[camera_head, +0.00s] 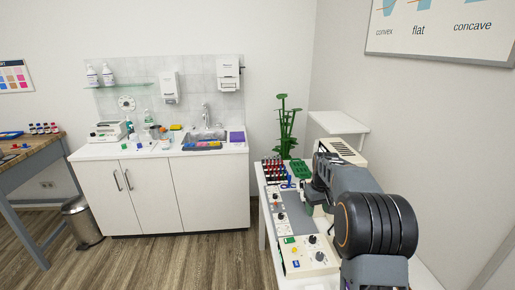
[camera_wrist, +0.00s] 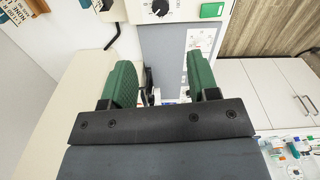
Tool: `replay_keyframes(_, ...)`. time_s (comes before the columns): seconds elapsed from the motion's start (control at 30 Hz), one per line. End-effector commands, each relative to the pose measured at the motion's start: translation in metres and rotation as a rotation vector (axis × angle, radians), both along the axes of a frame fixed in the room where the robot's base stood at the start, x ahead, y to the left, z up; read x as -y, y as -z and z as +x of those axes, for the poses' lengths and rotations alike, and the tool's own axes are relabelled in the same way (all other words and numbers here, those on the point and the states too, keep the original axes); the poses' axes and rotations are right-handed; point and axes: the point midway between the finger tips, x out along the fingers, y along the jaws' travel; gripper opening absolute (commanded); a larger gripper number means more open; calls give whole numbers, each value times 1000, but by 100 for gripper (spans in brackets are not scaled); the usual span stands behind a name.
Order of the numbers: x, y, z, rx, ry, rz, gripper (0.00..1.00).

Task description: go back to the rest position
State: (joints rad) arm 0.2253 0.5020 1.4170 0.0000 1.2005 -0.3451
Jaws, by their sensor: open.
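My gripper (camera_wrist: 158,82) shows in the wrist view with its two green, ridged fingers spread apart. It is open, and no object is seen held between the fingers. A grey panel and small blurred items show beyond the gap. In the head view my arm reaches over the table at the right, and its own links largely hide the gripper there. The task names no other object.
The white table (camera_head: 262,202) under my arm carries a control box (camera_head: 310,256) with knobs, a rack of red-topped items (camera_head: 272,171) and a green plant-like stand (camera_head: 288,125). A sink counter (camera_head: 150,151) stands at the back. A bin (camera_head: 82,220) stands left; the middle floor is clear.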

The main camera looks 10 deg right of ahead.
Motion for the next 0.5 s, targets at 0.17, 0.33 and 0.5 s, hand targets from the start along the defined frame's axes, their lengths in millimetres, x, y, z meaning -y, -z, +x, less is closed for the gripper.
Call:
replay_keyframes(0.17,-13,26,-41,-39,109,10,55)
replay_keyframes(0.33,-48,8,-109,14,180,5,55)
replay_keyframes(0.5,-79,-5,-178,92,200,8,55)
